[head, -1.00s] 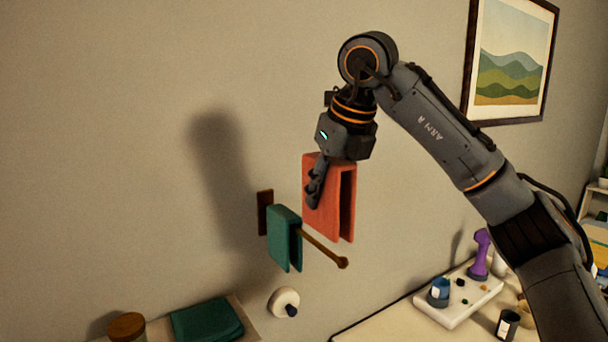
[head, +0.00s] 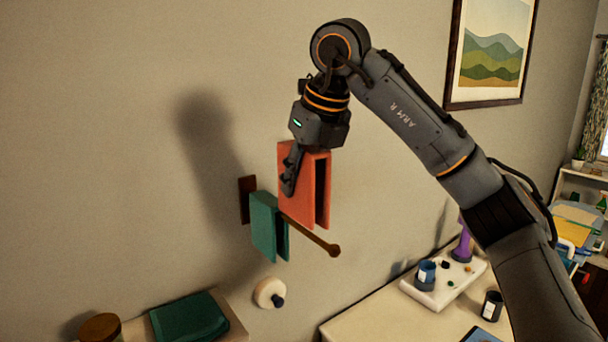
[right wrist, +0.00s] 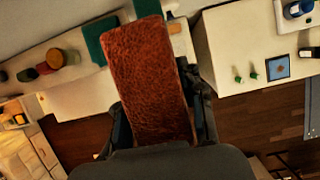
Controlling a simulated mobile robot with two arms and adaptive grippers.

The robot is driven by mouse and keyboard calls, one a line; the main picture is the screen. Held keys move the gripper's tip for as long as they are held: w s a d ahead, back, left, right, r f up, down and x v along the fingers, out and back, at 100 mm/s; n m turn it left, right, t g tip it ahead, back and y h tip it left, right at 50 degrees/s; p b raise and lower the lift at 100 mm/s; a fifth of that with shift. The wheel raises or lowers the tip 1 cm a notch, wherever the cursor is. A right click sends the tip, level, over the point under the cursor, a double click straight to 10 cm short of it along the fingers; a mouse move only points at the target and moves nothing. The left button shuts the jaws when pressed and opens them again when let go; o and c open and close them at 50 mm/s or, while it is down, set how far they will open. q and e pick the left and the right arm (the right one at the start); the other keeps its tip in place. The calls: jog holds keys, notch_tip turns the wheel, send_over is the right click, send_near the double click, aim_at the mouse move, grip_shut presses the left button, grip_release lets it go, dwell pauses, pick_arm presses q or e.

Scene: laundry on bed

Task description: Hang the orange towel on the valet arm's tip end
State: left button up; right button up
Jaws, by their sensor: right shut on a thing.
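The orange towel (head: 300,200) hangs folded with two flaps from my right gripper (head: 289,178). The gripper is shut on it and points down; in the right wrist view the towel (right wrist: 150,80) fills the middle between the fingers. The valet arm (head: 315,238) is a thin brown rod with a knobbed tip, coming out from a dark plate on the wall. The towel's lower edge shows just above the middle of the rod; I cannot tell whether its flaps straddle it. A green towel (head: 264,225) hangs over the rod near the wall. My left gripper is out of view.
A round white wall fitting (head: 270,292) is below the rod. A white tray (head: 440,292) with small items stands at lower right. A framed picture (head: 493,55) hangs at upper right.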

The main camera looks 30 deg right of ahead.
aim_at(308, 236)
jog(key=shift+s+f+b, duration=0.2)
jog(key=shift+f+b, duration=0.3)
jog(key=shift+f, duration=0.3)
jog(key=shift+s+f+b, duration=0.1)
jog(key=shift+f+b, duration=0.4)
jog(key=shift+f, duration=0.15)
notch_tip(308, 236, down, 2)
jog(key=shift+f+b, duration=0.1)
jog(key=shift+b, duration=0.7)
pick_arm(q)
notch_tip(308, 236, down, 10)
jog(key=b, duration=0.6)
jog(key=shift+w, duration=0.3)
pick_arm(e)
jog(key=shift+f, duration=4.05)
jog(key=o, duration=1.2)
jog(key=shift+o, duration=0.2)
